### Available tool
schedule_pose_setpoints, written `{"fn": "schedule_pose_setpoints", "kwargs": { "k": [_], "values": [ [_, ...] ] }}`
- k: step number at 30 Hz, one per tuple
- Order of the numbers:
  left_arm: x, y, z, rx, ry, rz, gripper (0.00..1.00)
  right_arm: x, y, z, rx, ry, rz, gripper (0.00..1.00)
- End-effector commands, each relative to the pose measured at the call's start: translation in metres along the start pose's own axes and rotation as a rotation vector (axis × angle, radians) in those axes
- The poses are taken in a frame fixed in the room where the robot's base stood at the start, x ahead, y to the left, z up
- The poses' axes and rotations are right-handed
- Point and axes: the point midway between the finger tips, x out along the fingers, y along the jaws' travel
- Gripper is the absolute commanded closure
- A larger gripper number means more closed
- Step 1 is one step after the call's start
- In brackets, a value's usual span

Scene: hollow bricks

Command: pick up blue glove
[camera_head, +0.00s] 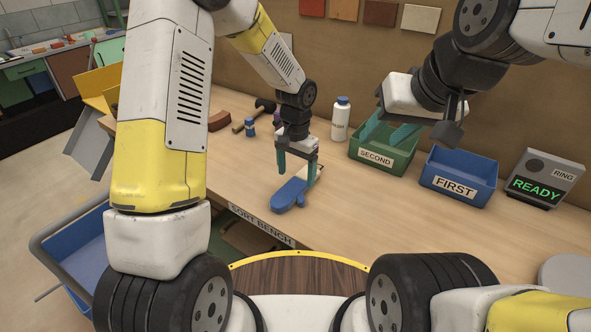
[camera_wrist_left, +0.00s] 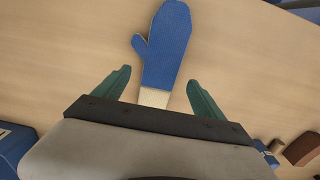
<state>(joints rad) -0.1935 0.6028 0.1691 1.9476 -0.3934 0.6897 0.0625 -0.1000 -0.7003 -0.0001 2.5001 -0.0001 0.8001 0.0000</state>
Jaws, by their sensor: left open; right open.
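The blue glove (camera_head: 289,194) is a mitten with a pale cuff and lies flat on the wooden bench in the head view. In the left wrist view the glove (camera_wrist_left: 168,45) points away from me, its thumb to the left and its cuff between the fingers. My left gripper (camera_head: 297,178) is open above the cuff end, with teal fingers on either side; it also shows in the left wrist view (camera_wrist_left: 157,88). I see no contact with the glove. My right gripper (camera_head: 452,128) is open and empty above the bins at the right.
A green bin marked SECOND (camera_head: 378,160) and a blue bin marked FIRST (camera_head: 455,187) stand at the back right. A READY sign (camera_head: 535,188) is beside them. A white bottle (camera_head: 340,118), a small blue bottle (camera_head: 250,127) and a hammer (camera_head: 262,107) stand or lie behind.

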Motion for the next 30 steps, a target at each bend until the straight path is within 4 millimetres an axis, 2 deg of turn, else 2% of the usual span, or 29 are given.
{"fn": "schedule_pose_setpoints", "kwargs": {
  "k": [3,6,15,17,26,30],
  "values": [
    [0.020,-0.001,-0.001,0.000,-0.004,0.001,0.19,0.000,0.000,0.000,0.000,0.000,0.000,0.59],
    [0.031,-0.001,-0.001,0.001,-0.003,0.001,0.19,0.000,0.000,0.000,0.000,0.000,0.000,0.59],
    [0.036,-0.001,-0.001,0.000,0.000,0.000,0.19,0.000,0.000,0.000,0.000,0.000,0.000,0.59],
    [0.036,-0.001,-0.001,0.000,0.000,0.000,0.29,0.000,0.000,0.000,0.000,0.000,0.000,0.59],
    [0.036,-0.001,-0.001,-0.001,0.000,0.000,0.88,0.000,0.000,0.000,0.000,0.000,0.000,0.59],
    [0.036,-0.001,-0.001,0.000,0.000,0.000,0.88,0.000,0.000,0.000,0.000,0.000,0.000,0.59]
  ]
}}
